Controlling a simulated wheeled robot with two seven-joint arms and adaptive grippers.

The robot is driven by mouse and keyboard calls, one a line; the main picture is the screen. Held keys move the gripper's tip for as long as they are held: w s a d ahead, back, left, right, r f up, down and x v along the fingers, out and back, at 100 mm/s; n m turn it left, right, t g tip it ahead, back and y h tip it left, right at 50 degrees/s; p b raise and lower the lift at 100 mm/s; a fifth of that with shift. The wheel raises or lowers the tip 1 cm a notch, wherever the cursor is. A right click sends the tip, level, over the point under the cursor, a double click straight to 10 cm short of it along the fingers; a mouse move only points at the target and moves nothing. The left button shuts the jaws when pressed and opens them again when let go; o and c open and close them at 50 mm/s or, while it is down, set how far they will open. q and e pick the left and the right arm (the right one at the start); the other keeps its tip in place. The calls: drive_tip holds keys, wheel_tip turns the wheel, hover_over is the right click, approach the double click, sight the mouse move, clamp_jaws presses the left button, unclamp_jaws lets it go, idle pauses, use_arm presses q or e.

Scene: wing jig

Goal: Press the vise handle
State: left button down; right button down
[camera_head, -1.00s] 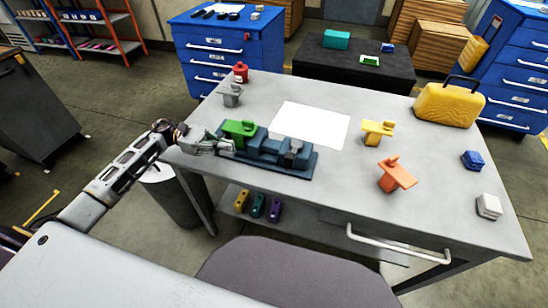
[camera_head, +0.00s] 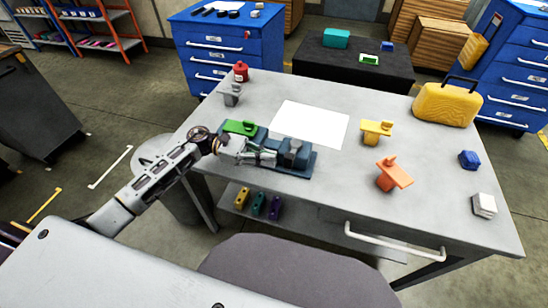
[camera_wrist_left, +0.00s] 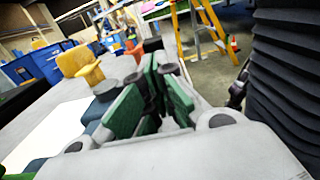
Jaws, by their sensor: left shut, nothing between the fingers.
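The dark blue vise (camera_head: 308,165) stands at the near left of the grey table, and the wrist view shows a bit of blue beside the fingers. A grey block-like part (camera_head: 293,150) rises at its right end; I cannot tell for certain whether it is the handle. A green T-shaped part (camera_head: 240,127) sits at the vise's left end. My left gripper (camera_head: 272,158) is shut and empty in front of the vise's middle, just left of the grey part. Its green-padded fingers show in the wrist view (camera_wrist_left: 155,110). Contact is unclear. My right gripper is out of view.
A white sheet (camera_head: 310,124) lies behind the vise. A yellow part (camera_head: 376,130), an orange part (camera_head: 393,173), a grey part (camera_head: 231,94) and a yellow case (camera_head: 448,103) stand on the table.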

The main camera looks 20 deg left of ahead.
use_arm(q)
drive_tip(key=shift+d, duration=1)
drive_tip(key=shift+d, duration=0.1)
